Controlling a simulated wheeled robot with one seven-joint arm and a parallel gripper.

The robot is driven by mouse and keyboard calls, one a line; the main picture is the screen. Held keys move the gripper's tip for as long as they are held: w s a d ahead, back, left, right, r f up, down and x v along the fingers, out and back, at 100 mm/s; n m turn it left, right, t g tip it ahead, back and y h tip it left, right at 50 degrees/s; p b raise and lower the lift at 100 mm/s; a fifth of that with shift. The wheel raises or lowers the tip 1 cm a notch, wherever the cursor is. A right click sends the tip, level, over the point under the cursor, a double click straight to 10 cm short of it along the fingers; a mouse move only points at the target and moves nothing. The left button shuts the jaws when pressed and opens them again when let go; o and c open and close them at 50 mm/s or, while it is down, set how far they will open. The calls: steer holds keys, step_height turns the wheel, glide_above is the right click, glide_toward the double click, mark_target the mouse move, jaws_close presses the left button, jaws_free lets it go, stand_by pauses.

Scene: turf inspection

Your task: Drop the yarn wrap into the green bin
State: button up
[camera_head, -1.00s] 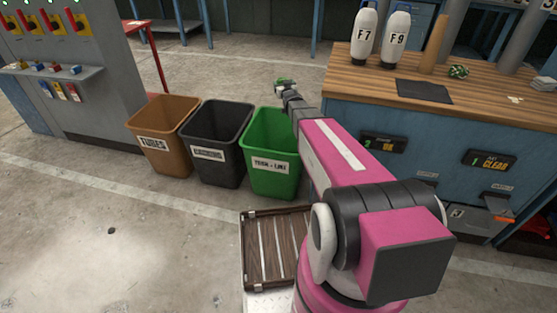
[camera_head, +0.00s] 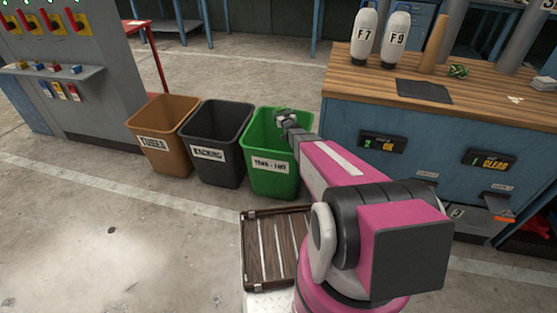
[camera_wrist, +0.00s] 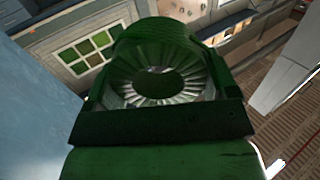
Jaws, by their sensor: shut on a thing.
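The green bin (camera_head: 270,183) stands on the floor at the right end of a row of bins, with a white label on its front. My gripper (camera_head: 281,113) appears over the bin's mouth in the head view; its exact height above the rim is hard to tell. It is shut on the yarn wrap, a green thing that fills the middle of the wrist view (camera_wrist: 158,85), with a pale spoked ring around a dark centre. In the head view the yarn wrap is small and hard to tell from the green bin behind it.
A black bin (camera_head: 218,172) and a brown bin (camera_head: 165,158) stand left of the green one. A blue workbench (camera_head: 350,128) with a wooden top is close on the right. A slatted wooden crate (camera_head: 262,270) lies in front.

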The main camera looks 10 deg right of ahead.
steer(key=shift+f, duration=1.4)
steer(key=o, duration=0.8)
steer(key=shift+s, duration=0.1)
steer(key=shift+s+d, duration=0.25)
steer(key=shift+s, duration=1.55)
steer(key=shift+s+d, duration=0.2)
steer(key=shift+s, duration=1.6)
steer(key=shift+r, duration=0.15)
